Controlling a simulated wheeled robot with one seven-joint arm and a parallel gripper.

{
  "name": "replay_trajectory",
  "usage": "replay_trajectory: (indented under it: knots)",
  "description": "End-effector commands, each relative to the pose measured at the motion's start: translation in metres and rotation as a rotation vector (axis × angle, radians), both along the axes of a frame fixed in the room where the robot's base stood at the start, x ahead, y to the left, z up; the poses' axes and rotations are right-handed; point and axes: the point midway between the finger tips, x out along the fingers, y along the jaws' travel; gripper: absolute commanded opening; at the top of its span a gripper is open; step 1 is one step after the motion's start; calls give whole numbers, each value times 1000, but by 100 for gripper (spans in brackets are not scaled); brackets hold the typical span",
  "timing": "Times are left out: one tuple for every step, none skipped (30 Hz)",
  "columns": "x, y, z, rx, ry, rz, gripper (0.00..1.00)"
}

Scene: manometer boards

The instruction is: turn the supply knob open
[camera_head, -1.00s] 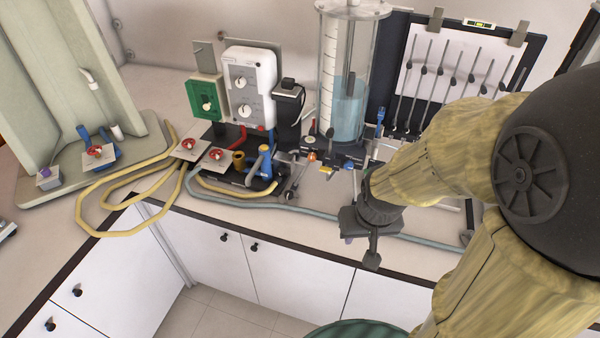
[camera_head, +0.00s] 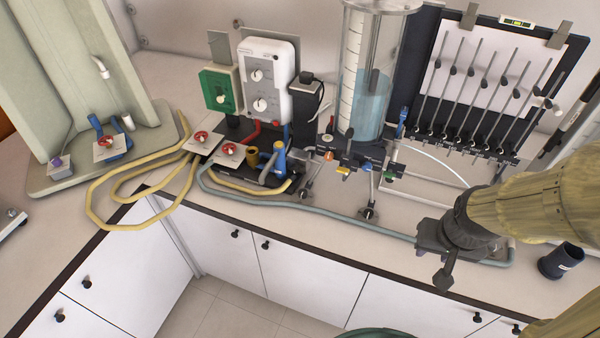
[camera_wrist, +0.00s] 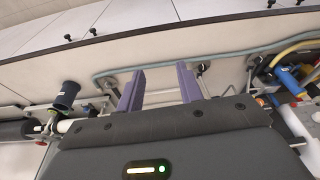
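Red handwheel knobs sit on white plates: one at the left (camera_head: 112,142) and two closer to the middle, a farther one (camera_head: 200,137) and a nearer one (camera_head: 229,149). Small coloured knobs, including a yellow one (camera_head: 343,170) and an orange one (camera_head: 328,138), sit at the foot of the clear water cylinder (camera_head: 370,95). I cannot tell which knob is the supply knob. My gripper (camera_head: 442,272) is above the counter's front edge at the right, apart from all these knobs. In the wrist view its two purple fingers (camera_wrist: 160,88) are apart with nothing between them.
A grey-blue hose (camera_head: 340,218) runs along the counter front, and yellow hoses (camera_head: 100,205) loop at the left. A tilted manometer board (camera_head: 480,80) stands behind my arm. A dark cup (camera_head: 560,262) stands at the right. White cabinets (camera_head: 300,278) are below.

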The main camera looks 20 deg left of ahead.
Motion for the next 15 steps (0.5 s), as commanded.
replay_trajectory:
  knots:
    - [0, 0, 0, 0, 0, 0, 36]
    - [0, 0, 0, 0, 0, 0, 36]
    - [0, 0, 0, 0, 0, 0, 36]
    - [0, 0, 0, 0, 0, 0, 36]
    - [0, 0, 0, 0, 0, 0, 40]
    - [0, 0, 0, 0, 0, 2, 47]
    - [0, 1, -2, -2, 2, 5, 47]
    - [1, 1, -3, -5, 6, 11, 47]
    - [1, 3, -7, -10, 12, 24, 47]
    - [2, 4, -11, -16, 19, 39, 47]
    - [3, 6, -16, -26, 28, 58, 47]
    - [5, 8, -24, -42, 45, 90, 47]
    - [6, 10, -31, -56, 58, 117, 47]
    - [8, 13, -38, -75, 73, 149, 47]
    - [11, 17, -49, -105, 95, 196, 47]
